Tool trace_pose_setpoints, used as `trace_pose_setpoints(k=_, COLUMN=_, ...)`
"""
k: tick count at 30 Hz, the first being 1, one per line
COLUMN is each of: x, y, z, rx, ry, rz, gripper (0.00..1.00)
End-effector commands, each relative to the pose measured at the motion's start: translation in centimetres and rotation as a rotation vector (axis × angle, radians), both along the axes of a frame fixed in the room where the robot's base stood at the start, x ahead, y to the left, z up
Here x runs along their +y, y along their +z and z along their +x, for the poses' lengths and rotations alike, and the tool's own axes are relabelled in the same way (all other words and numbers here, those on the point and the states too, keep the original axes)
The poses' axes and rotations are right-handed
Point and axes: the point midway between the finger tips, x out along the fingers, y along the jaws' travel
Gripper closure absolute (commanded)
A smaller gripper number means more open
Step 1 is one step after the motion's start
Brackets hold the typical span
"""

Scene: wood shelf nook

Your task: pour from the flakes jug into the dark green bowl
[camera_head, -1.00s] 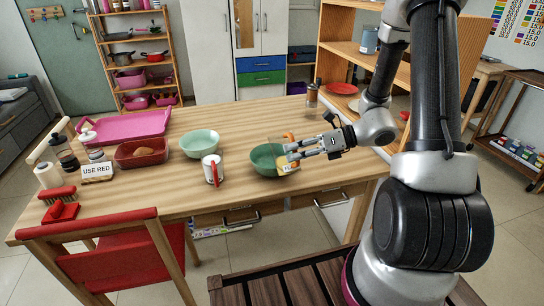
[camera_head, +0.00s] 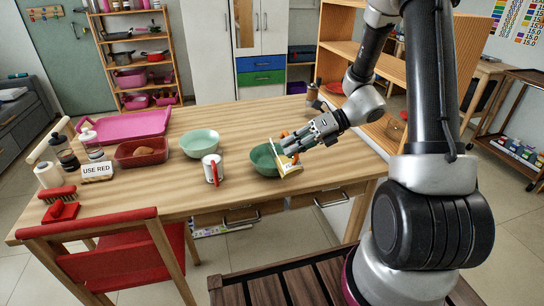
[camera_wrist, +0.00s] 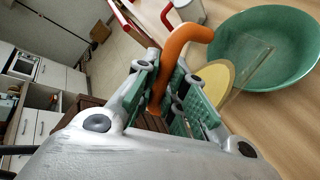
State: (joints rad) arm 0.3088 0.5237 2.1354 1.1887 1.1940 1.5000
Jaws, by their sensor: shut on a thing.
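The dark green bowl (camera_head: 261,161) stands on the wooden table near its front edge; it also shows in the wrist view (camera_wrist: 292,75). The flakes jug (camera_head: 289,165) is see-through with an orange handle, and is strongly tilted at the bowl's right side. In the wrist view the jug (camera_wrist: 217,80) shows a pale yellow round face and clear walls reaching over the bowl. My gripper (camera_head: 300,144) is shut on the orange handle; its fingers (camera_wrist: 181,90) lie on both sides of it. I cannot make out flakes in the visible part of the bowl.
A light green bowl (camera_head: 200,145) and a white mug (camera_head: 209,172) with a red handle stand left of the dark green bowl. A dark red tray (camera_head: 128,158), a pink tray (camera_head: 125,124) and a "USE RED" sign (camera_head: 97,172) are farther left. The back table middle is clear.

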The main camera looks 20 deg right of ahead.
Motion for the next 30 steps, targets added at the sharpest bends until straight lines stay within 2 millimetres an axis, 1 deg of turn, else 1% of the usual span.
trace_pose_setpoints(k=4, x=0.1, y=0.0, z=0.2, rx=0.036, ry=0.0, rz=-0.006, gripper=1.0)
trace_pose_setpoints(k=22, x=0.2, y=1.5, z=1.3, rx=0.182, ry=-0.002, rz=-0.031, gripper=1.0)
trace_pose_setpoints(k=30, x=0.5, y=1.4, z=2.6, rx=0.25, ry=0.0, rz=-0.041, gripper=1.0)
